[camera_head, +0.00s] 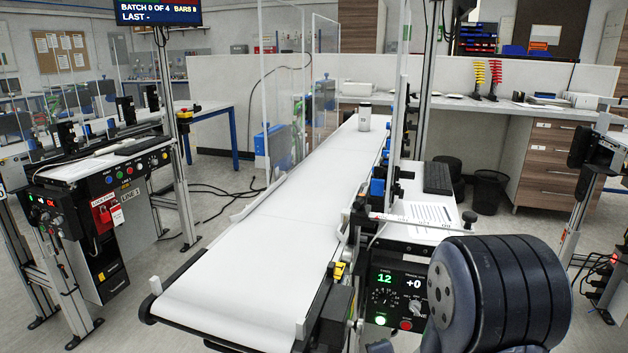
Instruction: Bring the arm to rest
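Part of my arm shows at the lower right as a large dark ribbed joint with a grey-blue housing. It covers the area right of the control box. My gripper is not in this view, so its fingers and anything in them are hidden. The white belt conveyor (255,250) runs from the lower left away to the upper middle. A white cylindrical container (364,117) stands upright near the belt's far end, well away from my arm.
A control box (398,296) showing 12 and +0 sits beside the belt's near end. Clear panels (283,90) stand along the belt's left side. A second conveyor station (95,210) is at left. Open floor lies between the stations.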

